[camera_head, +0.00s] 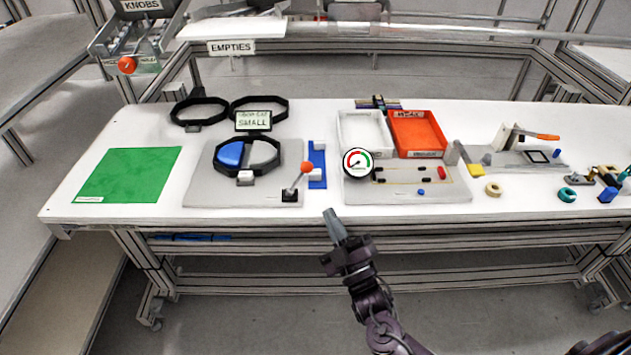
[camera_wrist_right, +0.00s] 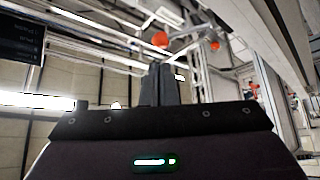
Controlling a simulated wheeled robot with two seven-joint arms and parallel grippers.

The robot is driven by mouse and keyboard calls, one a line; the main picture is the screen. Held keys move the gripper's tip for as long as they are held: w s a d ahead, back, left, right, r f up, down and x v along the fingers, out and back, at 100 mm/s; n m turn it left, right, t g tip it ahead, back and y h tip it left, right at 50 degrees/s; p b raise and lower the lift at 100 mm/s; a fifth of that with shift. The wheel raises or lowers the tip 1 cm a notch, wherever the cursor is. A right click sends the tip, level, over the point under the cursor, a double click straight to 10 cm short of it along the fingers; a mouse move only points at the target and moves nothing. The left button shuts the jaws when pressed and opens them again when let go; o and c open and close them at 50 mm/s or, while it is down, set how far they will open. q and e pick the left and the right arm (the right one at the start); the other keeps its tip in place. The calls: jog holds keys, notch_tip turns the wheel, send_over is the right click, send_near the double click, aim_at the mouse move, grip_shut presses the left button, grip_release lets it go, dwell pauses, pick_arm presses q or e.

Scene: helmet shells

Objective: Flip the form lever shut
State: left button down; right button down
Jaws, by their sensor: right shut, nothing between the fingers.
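The form lever (camera_head: 300,178) has an orange-red ball knob (camera_head: 307,167) and a black foot. It stands tilted up to the right at the front right of a grey base plate (camera_head: 210,190). On that plate a black ring form (camera_head: 271,165) holds a blue piece (camera_head: 229,154) in its left part. My right gripper (camera_head: 329,213) is shut and empty, in front of the table edge, right of and nearer than the lever, apart from it. Its fingers (camera_wrist_right: 160,85) show in the right wrist view, with an orange ball (camera_wrist_right: 160,39) beyond them. My left gripper is not in view.
Right of the lever are a blue strip with white blocks (camera_head: 317,165) and a round gauge (camera_head: 358,163) on another grey board. Behind stand a white tray (camera_head: 366,133) and an orange tray (camera_head: 417,134). A green mat (camera_head: 128,175) lies left. The front table edge beside the lever is clear.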

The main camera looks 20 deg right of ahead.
aim_at(299, 177)
jog(key=p+x, duration=0.1)
jog(key=x, duration=0.8)
jog(key=shift+w+p, duration=0.1)
jog(key=shift+p, duration=0.25)
jog(key=shift+r, duration=0.1)
